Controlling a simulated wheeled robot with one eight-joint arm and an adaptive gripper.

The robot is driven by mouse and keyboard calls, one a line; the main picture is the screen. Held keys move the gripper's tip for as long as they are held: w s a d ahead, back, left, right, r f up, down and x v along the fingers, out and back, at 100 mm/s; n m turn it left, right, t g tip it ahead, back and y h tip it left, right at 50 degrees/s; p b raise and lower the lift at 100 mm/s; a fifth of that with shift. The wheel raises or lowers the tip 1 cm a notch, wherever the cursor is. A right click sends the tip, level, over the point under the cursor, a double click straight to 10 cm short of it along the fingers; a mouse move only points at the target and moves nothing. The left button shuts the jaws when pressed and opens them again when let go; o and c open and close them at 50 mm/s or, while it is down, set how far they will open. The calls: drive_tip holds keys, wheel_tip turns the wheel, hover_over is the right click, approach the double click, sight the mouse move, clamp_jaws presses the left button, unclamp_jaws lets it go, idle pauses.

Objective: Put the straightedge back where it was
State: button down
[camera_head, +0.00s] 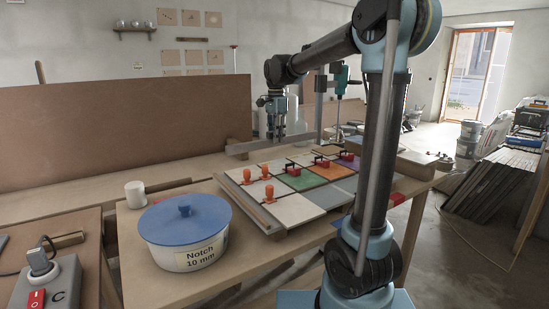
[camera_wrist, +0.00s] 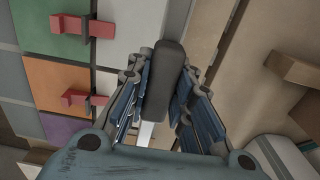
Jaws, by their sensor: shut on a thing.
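My gripper (camera_head: 274,135) hangs over the far edge of the tile board, pointing down. The straightedge (camera_head: 243,147) is a long thin grey bar, held level under my gripper and spanning left and right of it. In the wrist view my gripper (camera_wrist: 165,110) is shut on its dark grey block-shaped handle (camera_wrist: 166,75). Most of the bar is hidden there by the fingers. Whether the bar touches anything below cannot be told.
Coloured tiles (camera_head: 295,209) lie on a board with orange knobs (camera_head: 269,194) and red clamps (camera_head: 293,171). A white tub (camera_head: 165,243) with a blue lid (camera_head: 186,215) stands at front left. A white cup (camera_head: 135,195) is beyond it. A brown panel (camera_head: 120,135) stands behind.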

drive_tip(key=shift+f, duration=3.4)
drive_tip(key=c, duration=1.4)
unclamp_jaws()
drive_tip(key=shift+f, duration=0.1)
wheel_tip(320, 180, up, 12)
drive_tip(key=shift+r, duration=0.15)
